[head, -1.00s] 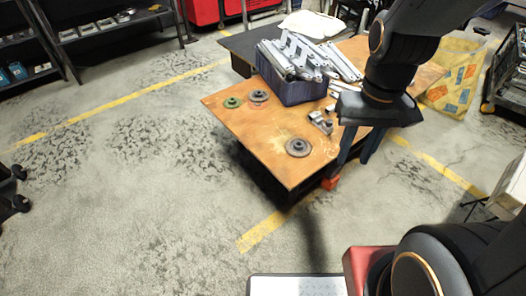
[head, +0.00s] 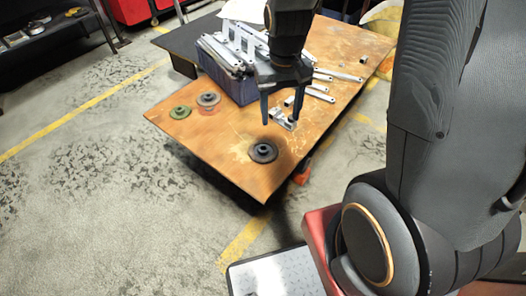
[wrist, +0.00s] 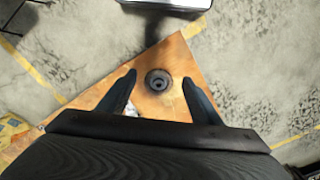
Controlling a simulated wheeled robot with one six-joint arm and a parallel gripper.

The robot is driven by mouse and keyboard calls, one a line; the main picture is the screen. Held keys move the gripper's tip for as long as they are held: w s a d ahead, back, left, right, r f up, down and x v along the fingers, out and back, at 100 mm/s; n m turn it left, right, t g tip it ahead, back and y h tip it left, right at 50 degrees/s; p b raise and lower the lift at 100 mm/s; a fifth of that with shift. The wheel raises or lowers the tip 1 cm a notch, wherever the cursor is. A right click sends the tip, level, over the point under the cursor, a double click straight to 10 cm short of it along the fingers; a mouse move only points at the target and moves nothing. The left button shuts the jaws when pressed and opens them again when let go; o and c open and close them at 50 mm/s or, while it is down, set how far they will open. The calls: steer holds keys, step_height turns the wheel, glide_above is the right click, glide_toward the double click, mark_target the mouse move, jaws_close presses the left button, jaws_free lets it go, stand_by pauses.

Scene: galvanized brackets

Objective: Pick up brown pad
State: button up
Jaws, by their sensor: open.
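Three round stepped pads lie on the wooden tabletop (head: 225,160). The nearest pad (head: 263,151) is dark grey-brown and sits near the front corner. Another pad (head: 208,99) is grey-brown, with a reddish patch beside it, and a green pad (head: 180,112) lies to its left. No pad looks plainly brown. My gripper (head: 281,121) is open and empty, pointing down above the table, just behind the nearest pad in the head view. In the wrist view one dark pad (wrist: 158,82) shows between the spread fingers, apart from them.
A blue-grey bin (head: 230,85) heaped with metal brackets stands behind the pads. Loose brackets (head: 318,92) lie to its right, and a small metal part (head: 284,122) lies close by my fingers. The table's front left is mostly clear.

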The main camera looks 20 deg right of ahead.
steer(key=w+f+b, duration=0.3)
steer(key=w+f, duration=0.7)
steer(key=f, duration=0.5)
steer(key=m+b, duration=0.1)
glide_above(263, 148)
steer(key=f, duration=0.6)
steer(key=s+f, duration=0.1)
steer(key=f, duration=0.3)
steer(key=shift+d, duration=0.35)
steer(key=f, duration=0.2)
steer(key=w+f, duration=0.1)
steer(key=f, duration=0.1)
steer(key=shift+a, duration=0.35)
steer(key=shift+f, duration=0.75)
steer(key=c, duration=1.3)
step_height(263, 148, up, 10)
steer(key=shift+r, duration=0.1)
